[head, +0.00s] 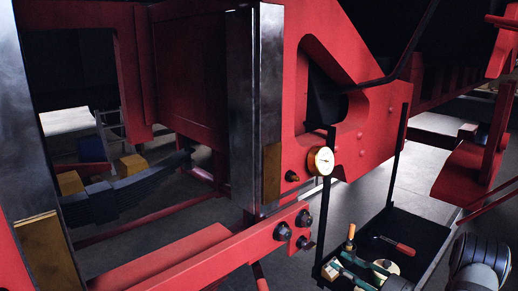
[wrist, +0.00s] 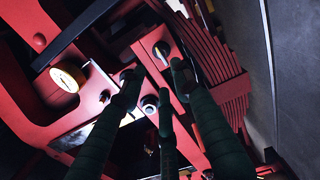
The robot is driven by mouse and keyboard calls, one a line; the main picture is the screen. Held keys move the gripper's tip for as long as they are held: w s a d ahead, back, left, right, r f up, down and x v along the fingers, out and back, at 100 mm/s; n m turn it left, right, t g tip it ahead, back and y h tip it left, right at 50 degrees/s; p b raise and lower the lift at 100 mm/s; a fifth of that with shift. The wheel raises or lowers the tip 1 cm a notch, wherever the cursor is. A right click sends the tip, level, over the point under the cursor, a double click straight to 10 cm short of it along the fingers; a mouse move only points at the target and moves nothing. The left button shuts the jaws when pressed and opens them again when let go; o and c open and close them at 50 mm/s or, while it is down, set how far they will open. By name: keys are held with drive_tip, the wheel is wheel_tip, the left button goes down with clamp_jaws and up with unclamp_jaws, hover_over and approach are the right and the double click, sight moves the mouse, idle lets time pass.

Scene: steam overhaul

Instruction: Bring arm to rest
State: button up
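My gripper (wrist: 158,80) shows in the wrist view as dark green fingers reaching up from the bottom edge. The fingertips stand apart, with nothing held between them. Red framework and bolt heads show behind and between the fingers; whether any finger touches them I cannot tell. In the head view the gripper does not show; only a dark rounded part of my arm is at the lower right.
A red locomotive frame (head: 352,125) fills much of the head view, with a round gauge (head: 321,161) on it; the gauge also shows in the wrist view (wrist: 68,77). A black hanging tray (head: 421,233) holds a red-handled screwdriver (head: 397,245) and other items. Grey floor lies beyond.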

sight(314, 246)
drive_tip(key=shift+m, duration=0.6)
drive_tip(key=p+x, duration=0.1)
drive_tip(key=x, duration=1)
drive_tip(key=shift+w+d+r+p, duration=0.1)
drive_tip(key=shift+w+r+p, duration=0.05)
drive_tip(key=shift+w+p, duration=0.15)
drive_tip(key=shift+s, duration=0.1)
